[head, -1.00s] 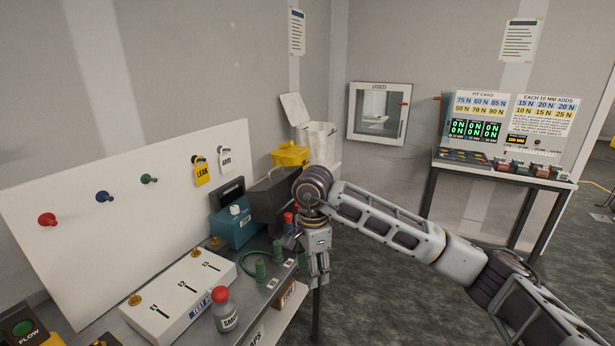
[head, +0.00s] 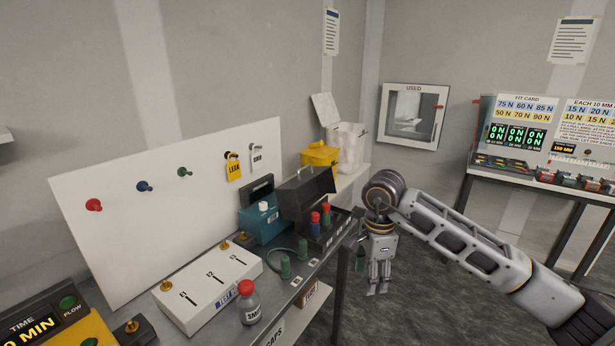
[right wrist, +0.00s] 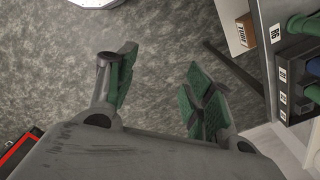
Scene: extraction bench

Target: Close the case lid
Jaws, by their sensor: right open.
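The dark grey case (head: 318,222) stands at the far right end of the bench. Its lid (head: 306,188) is raised at the back, and red-topped and blue-topped pieces (head: 315,219) stand in front of it. My right gripper (head: 377,291) hangs pointing down, off the bench's right end, to the right of the case and apart from it. It is open and empty; its green-padded fingers (right wrist: 155,88) stand apart over the floor in the right wrist view. The lid is not clearly visible there. My left gripper is not in view.
A teal box (head: 261,224) stands left of the case. A yellow bin (head: 319,154) stands behind.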

